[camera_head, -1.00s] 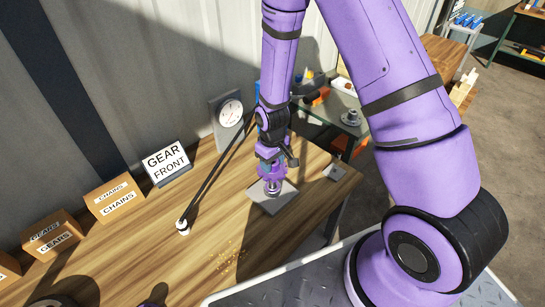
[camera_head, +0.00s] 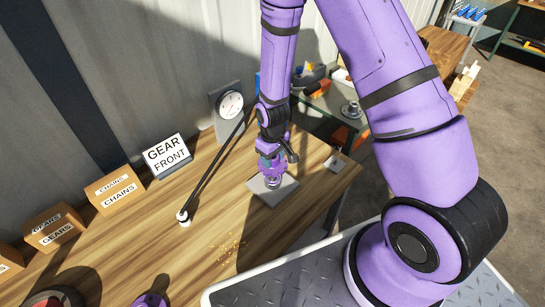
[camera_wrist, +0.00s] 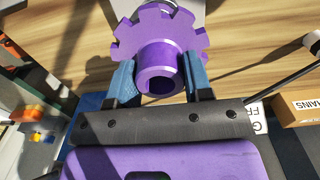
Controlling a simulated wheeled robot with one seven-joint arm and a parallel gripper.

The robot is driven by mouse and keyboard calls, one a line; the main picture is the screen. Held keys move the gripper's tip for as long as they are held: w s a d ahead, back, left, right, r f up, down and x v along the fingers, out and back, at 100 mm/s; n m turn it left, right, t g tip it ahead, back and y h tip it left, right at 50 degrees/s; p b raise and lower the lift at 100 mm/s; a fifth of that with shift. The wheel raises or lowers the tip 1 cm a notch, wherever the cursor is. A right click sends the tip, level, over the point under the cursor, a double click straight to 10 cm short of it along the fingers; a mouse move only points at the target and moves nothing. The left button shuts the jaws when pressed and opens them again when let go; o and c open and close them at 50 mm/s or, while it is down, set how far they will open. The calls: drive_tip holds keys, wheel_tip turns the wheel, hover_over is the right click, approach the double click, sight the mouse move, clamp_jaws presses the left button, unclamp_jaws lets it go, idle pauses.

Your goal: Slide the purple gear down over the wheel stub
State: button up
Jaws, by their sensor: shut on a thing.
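The purple gear (camera_wrist: 158,48) is toothed, with a hollow hub facing the wrist camera. My gripper (camera_wrist: 158,80) is shut on the hub, with one blue finger on each side. In the head view, my gripper (camera_head: 270,160) is low over a grey plate (camera_head: 262,196) on the wooden bench. A shiny metal round part (camera_head: 273,182), likely the wheel stub, shows just under the gripper on the plate. In the wrist view, a bit of metal shows behind the gear's top edge. The gear hides most of the stub, so I cannot tell whether the gear is around it.
A black rod with a white end (camera_head: 183,217) leans across the bench at left. A GEAR FRONT sign (camera_head: 167,155), a dial gauge (camera_head: 229,106) and a CHAINS box (camera_head: 115,189) stand along the wall. A small grey plate (camera_head: 336,163) lies at the right.

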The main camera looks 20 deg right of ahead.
drive_tip(key=shift+f, duration=3.3)
drive_tip(key=o, duration=1.1)
wheel_tip(320, 180, up, 11)
drive_tip(key=shift+f, duration=0.1)
idle(0.4)
drive_tip(key=s+d+r+m+t, duration=0.1)
drive_tip(key=s+d+r, duration=0.15)
drive_tip(key=r, duration=1.05)
drive_tip(key=s+d+r+m+t, duration=0.1)
drive_tip(key=s+r+t, duration=0.15)
drive_tip(key=r, duration=1.05)
drive_tip(key=s+d+r+m, duration=0.1)
drive_tip(key=s+r, duration=0.3)
drive_tip(key=s, duration=0.2)
drive_tip(key=s+d+r+t, duration=0.1)
drive_tip(key=s+r, duration=0.4)
drive_tip(key=s, duration=0.1)
drive_tip(key=s+d+r+m, duration=0.1)
drive_tip(key=s+r, duration=0.4)
drive_tip(key=s, duration=0.2)
drive_tip(key=shift+d+m+t, duration=0.2)
drive_tip(key=shift+m+t, duration=0.1)
drive_tip(key=shift+t, duration=0.05)
